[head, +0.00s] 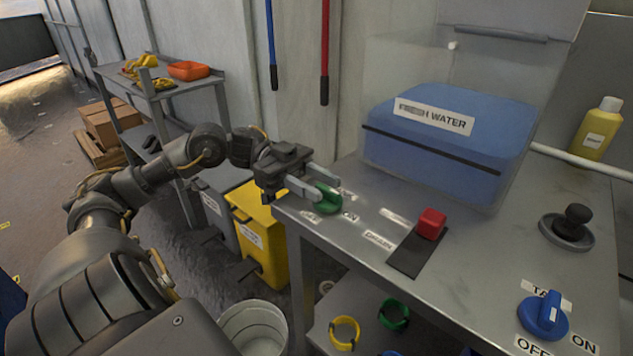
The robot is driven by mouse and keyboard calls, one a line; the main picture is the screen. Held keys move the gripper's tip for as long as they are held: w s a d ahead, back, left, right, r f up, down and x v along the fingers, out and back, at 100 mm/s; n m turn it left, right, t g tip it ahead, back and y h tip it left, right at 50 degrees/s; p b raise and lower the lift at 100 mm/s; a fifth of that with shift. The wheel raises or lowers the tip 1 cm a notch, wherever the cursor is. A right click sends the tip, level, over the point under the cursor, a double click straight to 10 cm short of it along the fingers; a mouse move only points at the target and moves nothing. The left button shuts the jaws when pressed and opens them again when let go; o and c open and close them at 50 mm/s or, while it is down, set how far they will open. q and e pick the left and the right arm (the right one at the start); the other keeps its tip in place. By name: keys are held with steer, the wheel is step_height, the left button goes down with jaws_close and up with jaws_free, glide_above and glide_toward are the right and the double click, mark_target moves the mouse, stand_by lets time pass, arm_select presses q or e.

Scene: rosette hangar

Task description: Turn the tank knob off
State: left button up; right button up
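The blue tank knob (543,316) sits at the front right of the metal counter, with a partly covered label starting "TA" behind it. Its OFF label lies to the front left and its ON label to the front right. Its raised grip runs roughly front to back, with a white mark on it. My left gripper (328,190) is far to the left of it, at the counter's left edge. Its fingers are apart, around or just above a green knob (330,203) with its own OFF and ON labels; I cannot tell if they touch it. My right gripper is out of view.
A red button (431,223) on a dark plate, a black joystick (571,222) and a blue water tank (440,140) in a clear case are on the counter (470,280). A yellow bottle (600,130) stands behind. Yellow (262,235) and white bins (253,330) stand left.

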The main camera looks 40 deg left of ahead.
arm_select(q)
jaws_close()
